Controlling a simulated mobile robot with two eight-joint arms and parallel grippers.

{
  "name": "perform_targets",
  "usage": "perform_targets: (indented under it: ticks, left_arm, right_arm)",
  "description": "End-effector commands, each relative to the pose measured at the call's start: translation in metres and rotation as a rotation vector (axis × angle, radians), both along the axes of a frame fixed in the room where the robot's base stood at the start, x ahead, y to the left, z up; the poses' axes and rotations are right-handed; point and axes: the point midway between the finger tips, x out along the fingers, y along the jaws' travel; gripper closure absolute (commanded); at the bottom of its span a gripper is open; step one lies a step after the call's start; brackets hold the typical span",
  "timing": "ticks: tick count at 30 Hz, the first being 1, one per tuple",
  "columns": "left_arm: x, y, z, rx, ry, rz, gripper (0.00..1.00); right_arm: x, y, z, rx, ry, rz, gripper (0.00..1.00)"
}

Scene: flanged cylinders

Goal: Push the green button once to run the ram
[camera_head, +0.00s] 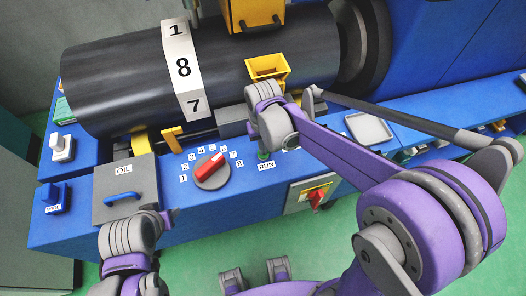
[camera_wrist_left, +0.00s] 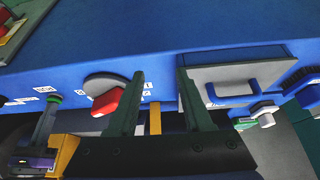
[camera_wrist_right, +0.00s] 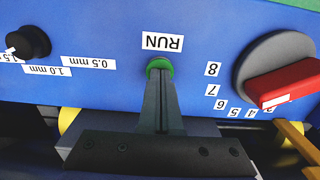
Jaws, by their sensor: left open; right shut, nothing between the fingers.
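The green button (camera_wrist_right: 160,64) is by the RUN label (camera_wrist_right: 162,42) on the blue panel. My right gripper (camera_wrist_right: 160,76) is shut and empty. Its fingertips overlap the button's lower edge in the right wrist view; I cannot tell whether they touch or press it. In the head view, the right wrist covers much of this spot, and a bit of green button (camera_head: 264,155) shows above the RUN label. My left gripper (camera_wrist_left: 158,76) is open and empty near the OIL lid (camera_head: 124,190). The ram is not clearly identifiable.
A dial with a red handle (camera_head: 211,167) stands left of the button. A black knob (camera_wrist_right: 28,43) with millimetre labels is on its other side. A red switch (camera_head: 316,198) is on the front face. A large black cylinder (camera_head: 120,85) lies behind the panel.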

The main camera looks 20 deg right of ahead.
Motion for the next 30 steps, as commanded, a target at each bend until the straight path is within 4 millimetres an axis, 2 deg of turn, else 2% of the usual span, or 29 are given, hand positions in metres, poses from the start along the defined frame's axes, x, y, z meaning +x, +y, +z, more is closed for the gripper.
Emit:
perform_targets:
  ticks: [17,30]
  left_arm:
    - [-0.001,0.000,-0.005,0.000,0.003,0.000,0.50]
    - [0.005,0.000,0.016,0.000,-0.010,0.000,0.50]
  right_arm:
    - [0.000,0.000,-0.005,0.000,0.000,0.000,1.00]
    - [0.000,0.000,0.022,0.000,-0.001,0.000,1.00]
